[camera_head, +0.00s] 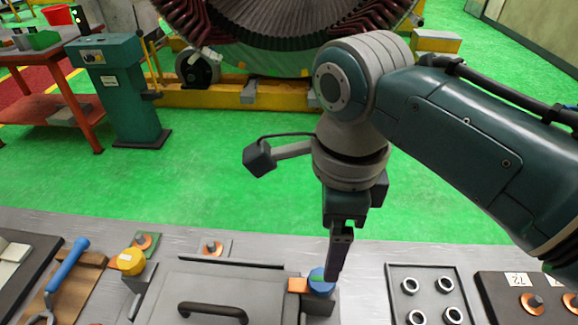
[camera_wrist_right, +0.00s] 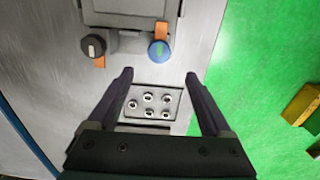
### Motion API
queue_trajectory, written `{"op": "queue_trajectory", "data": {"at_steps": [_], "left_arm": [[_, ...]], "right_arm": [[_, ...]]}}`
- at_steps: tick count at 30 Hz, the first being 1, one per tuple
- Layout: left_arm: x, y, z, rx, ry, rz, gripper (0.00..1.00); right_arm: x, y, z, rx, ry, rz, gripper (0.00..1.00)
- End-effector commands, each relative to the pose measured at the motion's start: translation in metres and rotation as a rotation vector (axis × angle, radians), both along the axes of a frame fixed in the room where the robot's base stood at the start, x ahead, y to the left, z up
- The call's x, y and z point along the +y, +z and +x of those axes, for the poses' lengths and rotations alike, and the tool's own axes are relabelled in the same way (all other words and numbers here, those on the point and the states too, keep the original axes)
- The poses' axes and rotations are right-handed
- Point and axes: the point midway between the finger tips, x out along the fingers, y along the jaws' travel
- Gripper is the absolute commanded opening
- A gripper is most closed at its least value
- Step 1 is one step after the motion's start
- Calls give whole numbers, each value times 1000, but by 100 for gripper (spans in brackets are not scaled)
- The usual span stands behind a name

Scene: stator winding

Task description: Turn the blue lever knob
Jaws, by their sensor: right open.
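The blue knob (camera_head: 318,289) has a green mark on top and sits at the right end of a grey lidded box, with an orange tab (camera_head: 298,285) to its left. My right gripper (camera_head: 334,276) points down just beside and above it, seen edge-on. In the right wrist view the blue knob (camera_wrist_right: 158,54) lies ahead of the gap between the fingertips of my right gripper (camera_wrist_right: 159,75). The fingers are apart with nothing between them, and the knob looks untouched. The orange tab (camera_wrist_right: 161,28) shows above it there. My left gripper is not in view.
A yellow knob (camera_head: 130,262) stands left of the box with the dark handle (camera_head: 212,310). A black knob (camera_wrist_right: 93,46) shows in the wrist view. A plate with several metal rings (camera_head: 427,285) lies to the right. A blue-handled tool (camera_head: 68,264) lies at the left.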

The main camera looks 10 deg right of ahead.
Motion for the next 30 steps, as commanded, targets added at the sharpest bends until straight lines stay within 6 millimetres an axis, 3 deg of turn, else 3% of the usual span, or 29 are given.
{"op": "queue_trajectory", "data": {"at_steps": [15, 20, 28, 30], "left_arm": [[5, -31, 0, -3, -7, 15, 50], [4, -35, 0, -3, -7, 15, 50], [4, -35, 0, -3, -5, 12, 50], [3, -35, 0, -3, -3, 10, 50]], "right_arm": [[0, -86, 0, 3, -7, -2, 83], [0, -96, 0, 1, -7, -2, 83], [0, -96, 0, 0, -6, -1, 83], [0, -96, 0, 0, -6, -1, 77]]}}
